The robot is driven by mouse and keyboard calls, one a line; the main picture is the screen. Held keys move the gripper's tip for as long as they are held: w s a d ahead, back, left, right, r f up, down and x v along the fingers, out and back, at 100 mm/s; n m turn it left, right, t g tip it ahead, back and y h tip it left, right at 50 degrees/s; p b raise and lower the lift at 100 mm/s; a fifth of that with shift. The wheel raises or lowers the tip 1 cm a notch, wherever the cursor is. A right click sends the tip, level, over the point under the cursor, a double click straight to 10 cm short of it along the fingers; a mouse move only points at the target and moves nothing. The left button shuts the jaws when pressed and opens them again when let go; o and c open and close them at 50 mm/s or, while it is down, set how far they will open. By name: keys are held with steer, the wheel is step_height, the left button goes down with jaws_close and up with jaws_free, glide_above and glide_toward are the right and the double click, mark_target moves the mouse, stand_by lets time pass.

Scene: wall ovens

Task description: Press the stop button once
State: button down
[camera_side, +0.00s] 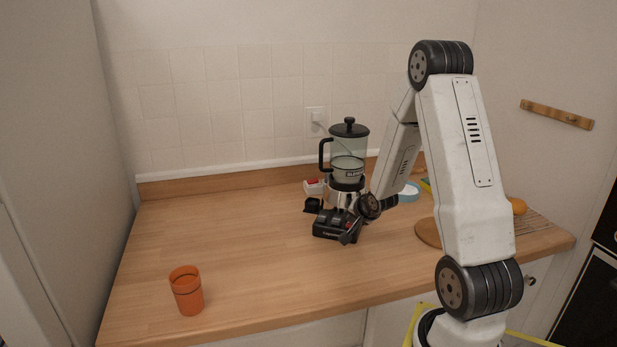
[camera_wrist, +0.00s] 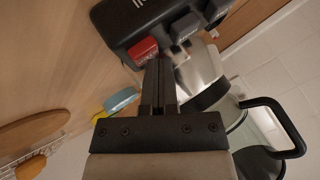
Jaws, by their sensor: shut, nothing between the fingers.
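A blender with a black base (camera_side: 328,231), a silver collar and a clear jar with a black lid (camera_side: 349,150) stands upright on the counter. In the wrist view the black base (camera_wrist: 130,20) carries a red button (camera_wrist: 142,50) and two dark grey buttons (camera_wrist: 184,28). I can read no label on the buttons. My gripper (camera_wrist: 158,64) is shut and empty, its tips close beside the red button. I cannot tell whether they touch it. In the side view my gripper (camera_side: 349,236) is at the front of the base, and the red button cannot be made out.
An orange cup (camera_side: 187,290) stands at the front left of the wooden counter (camera_side: 230,240).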

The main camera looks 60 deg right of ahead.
mark_target(351, 225)
steer(key=shift+r, duration=0.8)
steer(key=shift+r, duration=0.1)
steer(key=shift+r, duration=2.45)
steer(key=shift+a, duration=0.15)
steer(key=w+a+f+n+g+y, duration=0.1)
steer(key=w+a+n+g+y, duration=0.15)
steer(key=a+n, duration=1)
steer(key=s+a+n+g+y, duration=0.1)
steer(key=s+a+n, duration=0.1)
steer(key=a, duration=0.8)
steer(key=s+a+f+n+g+y, duration=0.1)
steer(key=s+a+n+y, duration=0.1)
steer(key=a, duration=0.8)
steer(key=shift+s+f, duration=0.2)
steer(key=shift+s, duration=0.6)
